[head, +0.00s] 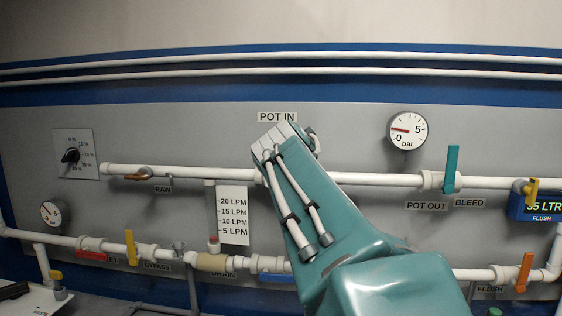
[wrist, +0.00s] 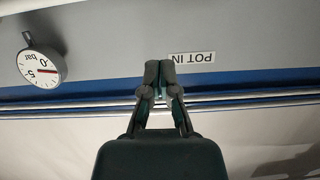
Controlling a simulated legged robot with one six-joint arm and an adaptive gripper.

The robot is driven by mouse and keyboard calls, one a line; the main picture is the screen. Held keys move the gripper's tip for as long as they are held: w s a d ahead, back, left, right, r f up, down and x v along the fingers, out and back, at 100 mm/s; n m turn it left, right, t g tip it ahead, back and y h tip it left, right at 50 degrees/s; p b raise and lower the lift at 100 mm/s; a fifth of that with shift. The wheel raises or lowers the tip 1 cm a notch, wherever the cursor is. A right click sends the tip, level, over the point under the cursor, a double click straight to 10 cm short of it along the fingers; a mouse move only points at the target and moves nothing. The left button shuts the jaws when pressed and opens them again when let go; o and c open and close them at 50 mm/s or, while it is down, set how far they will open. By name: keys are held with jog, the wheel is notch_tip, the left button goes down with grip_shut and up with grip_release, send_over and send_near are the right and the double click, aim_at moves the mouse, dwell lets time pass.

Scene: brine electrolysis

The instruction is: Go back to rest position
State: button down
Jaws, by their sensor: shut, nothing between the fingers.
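My gripper (wrist: 165,75) is shut and empty in the wrist view, its two dark fingers together beside the POT IN label (wrist: 192,58). The wrist picture is upside down. In the head view my teal arm reaches up from the bottom right toward the panel, ending just below the POT IN label (head: 277,117). The arm hides the gripper there, along with part of the upper pipe behind it. I cannot tell whether the gripper touches anything out of sight.
White pipes (head: 380,179) cross the grey panel. A teal valve handle (head: 451,168) stands upright right of my arm, below a pressure gauge (head: 407,129). Yellow (head: 130,247) and orange (head: 525,271) handles stick out lower down.

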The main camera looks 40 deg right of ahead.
jog(key=s+a+f+n+g+y, duration=0.1)
jog(key=s+a+f+n+y, duration=0.2)
jog(key=a+f, duration=0.6)
jog(key=s+a+f+n+g+y, duration=0.2)
jog(key=s+a+f, duration=0.4)
jog(key=a+f, duration=0.4)
jog(key=s+a+f+n+g+y, duration=0.1)
jog(key=s+a+f+n+y, duration=0.4)
jog(key=a+f, duration=0.5)
notch_tip(320, 180, down, 2)
jog(key=shift+s+a+f+y, duration=0.1)
jog(key=shift+s+a+y, duration=0.2)
jog(key=shift+y, duration=0.4)
